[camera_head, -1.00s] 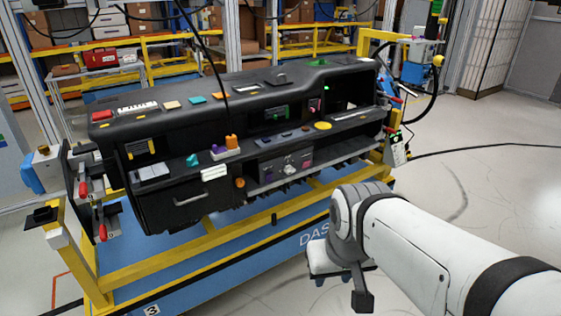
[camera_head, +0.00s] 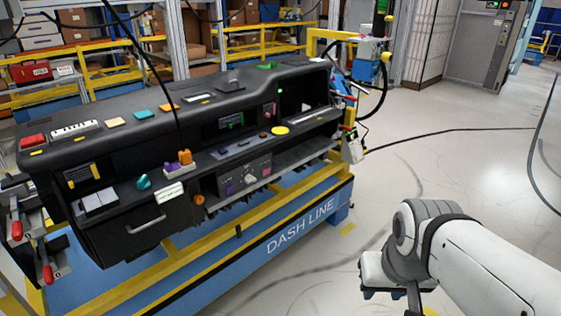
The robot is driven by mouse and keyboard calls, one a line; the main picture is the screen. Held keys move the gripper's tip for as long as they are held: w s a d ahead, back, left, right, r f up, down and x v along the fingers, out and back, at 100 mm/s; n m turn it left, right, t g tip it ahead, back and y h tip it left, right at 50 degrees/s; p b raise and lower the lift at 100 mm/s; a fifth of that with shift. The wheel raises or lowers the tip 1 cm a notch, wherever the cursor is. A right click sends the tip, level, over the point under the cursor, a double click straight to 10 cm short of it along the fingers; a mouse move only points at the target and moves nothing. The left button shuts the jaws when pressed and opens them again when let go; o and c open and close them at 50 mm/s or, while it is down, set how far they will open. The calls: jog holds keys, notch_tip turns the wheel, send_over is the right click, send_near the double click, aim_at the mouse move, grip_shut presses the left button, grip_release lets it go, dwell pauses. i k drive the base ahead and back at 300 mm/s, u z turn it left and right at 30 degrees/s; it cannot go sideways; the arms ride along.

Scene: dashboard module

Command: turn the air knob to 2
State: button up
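The black dashboard module (camera_head: 130,140) stands on a yellow and blue stand, across the left and middle of the view. In its lower middle is a grey control panel (camera_head: 262,168) with small knobs. A light knob (camera_head: 249,179) sits near the middle of this panel. Its markings are too small to read, so I cannot tell which knob is air or where it points. My gripper (camera_head: 413,298) is at the lower right, well apart from the panel. Its fingers are not clear, and part of the arm's end is cut off by the bottom edge.
The stand's blue base (camera_head: 300,232) marked "DASH LINE" and its yellow rail (camera_head: 215,241) lie below the dashboard. Red-handled clamps (camera_head: 46,268) are at the left. A thin dark cable (camera_head: 150,70) hangs in front of the dashboard. The floor (camera_head: 450,165) at the right is mostly clear.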

aim_at(248, 179)
jog(key=i, duration=1)
jog(key=z, duration=0.05)
